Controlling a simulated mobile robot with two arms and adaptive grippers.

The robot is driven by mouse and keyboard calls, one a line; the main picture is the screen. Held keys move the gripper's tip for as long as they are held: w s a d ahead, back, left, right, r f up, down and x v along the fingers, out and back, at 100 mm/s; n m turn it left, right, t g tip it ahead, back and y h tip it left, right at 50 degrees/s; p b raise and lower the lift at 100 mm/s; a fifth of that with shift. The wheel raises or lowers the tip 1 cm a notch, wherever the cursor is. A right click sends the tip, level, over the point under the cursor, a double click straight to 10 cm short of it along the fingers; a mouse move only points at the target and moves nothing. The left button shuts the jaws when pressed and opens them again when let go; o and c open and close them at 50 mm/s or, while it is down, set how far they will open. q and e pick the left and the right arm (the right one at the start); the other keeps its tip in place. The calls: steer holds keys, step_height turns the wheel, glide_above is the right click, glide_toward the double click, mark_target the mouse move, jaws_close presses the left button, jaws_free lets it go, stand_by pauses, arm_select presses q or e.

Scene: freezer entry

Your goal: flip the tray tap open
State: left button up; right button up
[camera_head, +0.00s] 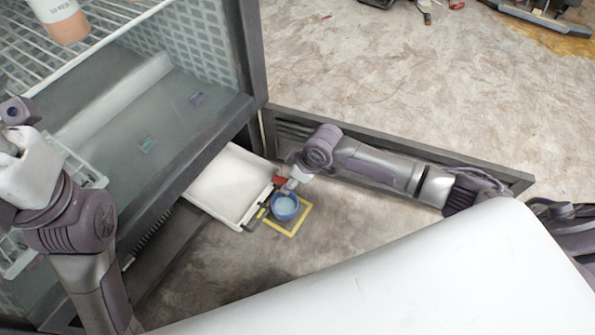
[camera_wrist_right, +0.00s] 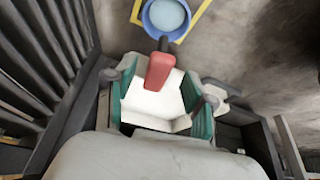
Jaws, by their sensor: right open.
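The tray tap has a red lever (camera_head: 279,180), at the front edge of a white drip tray (camera_head: 228,215) that sticks out low from the cabinet. In the right wrist view the red lever (camera_wrist_right: 159,70) shows with a dark stub above it, pointing toward a blue bowl (camera_wrist_right: 166,14). My right gripper (camera_head: 287,184) is beside the lever; its open fingers (camera_wrist_right: 158,98) show either side of and below it. I cannot tell whether they touch it. The blue bowl (camera_head: 285,206) holds something pale. My left gripper (camera_head: 14,115) is at the far left, its fingers unclear.
The bowl stands in a yellow square (camera_head: 303,222) on the floor. The open cabinet (camera_head: 250,60) has a wire shelf (camera_head: 110,18) with an orange and white container (camera_head: 62,22). A low dark grilled panel (camera_head: 400,158) lies behind my right arm. Floor beyond is mostly clear.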

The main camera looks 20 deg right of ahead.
steer(key=v, duration=1.1)
